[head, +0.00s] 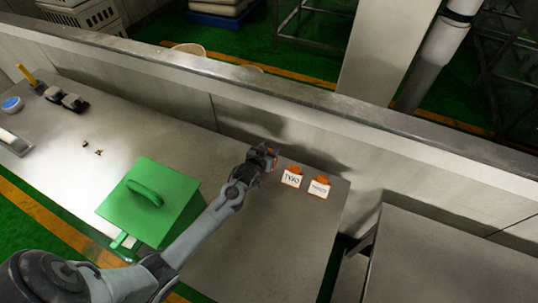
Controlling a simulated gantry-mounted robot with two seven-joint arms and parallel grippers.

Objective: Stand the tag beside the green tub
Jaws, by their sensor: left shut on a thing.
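The green tub (151,203) stands on the steel table at the lower left of the middle, with its lid and handle facing up. Two white tags with orange tops stand at the table's right end, a left one (292,178) and a right one (319,188). My left gripper (268,155) is above the table, just left of and behind the left tag. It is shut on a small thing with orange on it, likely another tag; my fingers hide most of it. My right gripper is out of view.
A steel wall (300,110) runs behind the table (262,235). Small dark items (67,98), a blue-topped round thing (12,104) and crumbs (90,147) lie at the left. The table between tub and crumbs is clear. A lower steel surface (450,260) stands at right.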

